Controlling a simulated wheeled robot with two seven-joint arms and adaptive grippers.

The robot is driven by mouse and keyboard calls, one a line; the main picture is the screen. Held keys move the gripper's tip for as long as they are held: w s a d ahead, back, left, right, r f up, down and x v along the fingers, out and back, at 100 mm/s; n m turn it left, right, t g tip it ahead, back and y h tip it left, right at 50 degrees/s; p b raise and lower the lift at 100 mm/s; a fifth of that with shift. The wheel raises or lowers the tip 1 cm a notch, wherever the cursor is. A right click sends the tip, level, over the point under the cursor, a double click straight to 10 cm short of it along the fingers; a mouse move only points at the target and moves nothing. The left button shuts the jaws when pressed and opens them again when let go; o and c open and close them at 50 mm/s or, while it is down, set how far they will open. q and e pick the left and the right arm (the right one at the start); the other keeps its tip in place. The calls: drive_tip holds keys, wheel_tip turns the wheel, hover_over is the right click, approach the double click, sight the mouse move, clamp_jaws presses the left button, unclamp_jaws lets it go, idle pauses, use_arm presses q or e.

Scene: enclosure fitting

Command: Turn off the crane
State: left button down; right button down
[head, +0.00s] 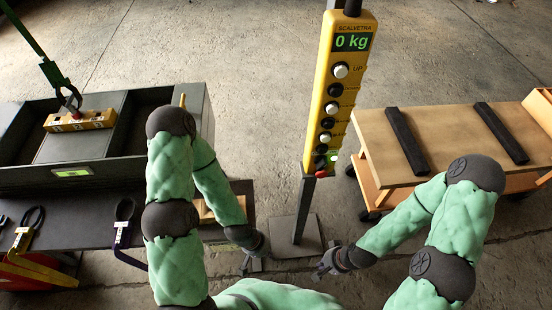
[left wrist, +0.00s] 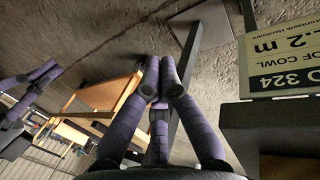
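The yellow crane pendant (head: 325,90) stands upright on a dark post (head: 303,207) in the middle of the head view. Its display (head: 352,42) is lit green and reads 0 kg. Several white and black buttons run down its face, with red at the lower end and a green light (head: 333,155) beside them. My left gripper (head: 251,266) is low, left of the post's foot, apart from the pendant, its fingers slightly apart and empty; they also show in the left wrist view (left wrist: 160,60). My right gripper (head: 320,268) is low, right of the foot, fingers spread and empty.
A wooden-topped cart (head: 440,130) with two black bars stands right. A labelled plate (left wrist: 285,60) is close in the left wrist view. Bare floor lies behind.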

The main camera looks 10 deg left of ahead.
use_arm(q)
drive_tip(key=shift+a, duration=0.4)
use_arm(e)
drive_tip(key=shift+a, duration=0.4)
use_arm(q)
drive_tip(key=shift+d, duration=0.1)
use_arm(e)
drive_tip(key=shift+d, duration=0.1)
